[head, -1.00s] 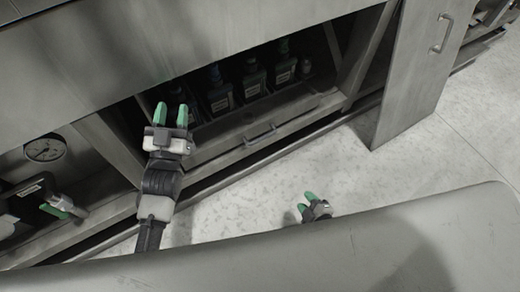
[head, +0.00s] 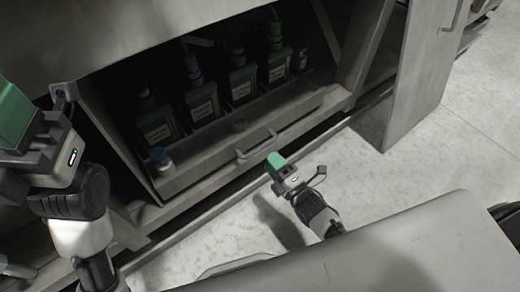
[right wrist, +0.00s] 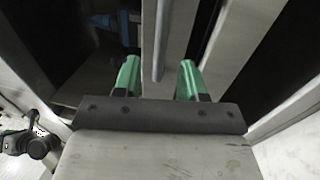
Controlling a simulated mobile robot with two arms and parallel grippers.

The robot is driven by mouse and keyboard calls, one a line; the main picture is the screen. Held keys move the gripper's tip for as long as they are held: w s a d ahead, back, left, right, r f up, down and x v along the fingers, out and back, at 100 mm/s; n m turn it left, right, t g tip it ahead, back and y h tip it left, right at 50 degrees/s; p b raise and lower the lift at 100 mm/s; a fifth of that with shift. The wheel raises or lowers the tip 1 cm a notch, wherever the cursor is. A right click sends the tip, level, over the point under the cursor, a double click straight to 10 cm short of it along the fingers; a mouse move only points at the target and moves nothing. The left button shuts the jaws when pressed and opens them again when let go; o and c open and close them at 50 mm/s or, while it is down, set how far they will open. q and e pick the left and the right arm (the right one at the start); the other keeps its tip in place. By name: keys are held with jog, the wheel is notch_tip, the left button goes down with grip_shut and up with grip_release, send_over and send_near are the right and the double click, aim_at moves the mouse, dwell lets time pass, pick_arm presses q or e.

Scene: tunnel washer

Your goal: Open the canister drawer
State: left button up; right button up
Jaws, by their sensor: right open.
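The canister drawer (head: 205,166) is low in the open cabinet, with several canisters (head: 202,101) standing in a row in it. Its bar handle (head: 257,147) is on the front panel. My right gripper (head: 277,162), with green fingers, is just in front of the handle, to its right in the head view. In the right wrist view, the open fingers (right wrist: 158,66) have the grey handle bar (right wrist: 160,45) between them, with gaps on both sides. My left gripper (head: 14,112) is at the left edge, away from the drawer; its finger gap does not show clearly.
An open cabinet door (head: 418,80) stands to the right of the drawer. A grey surface (head: 350,260) fills the bottom of the head view. The pale floor (head: 240,225) in front of the drawer is clear.

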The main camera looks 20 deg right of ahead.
aim_at(261, 147)
jog(key=b+x, duration=0.2)
jog(key=x, duration=0.4)
jog(key=shift+f, duration=0.1)
jog(key=shift+c, duration=0.4)
grip_shut()
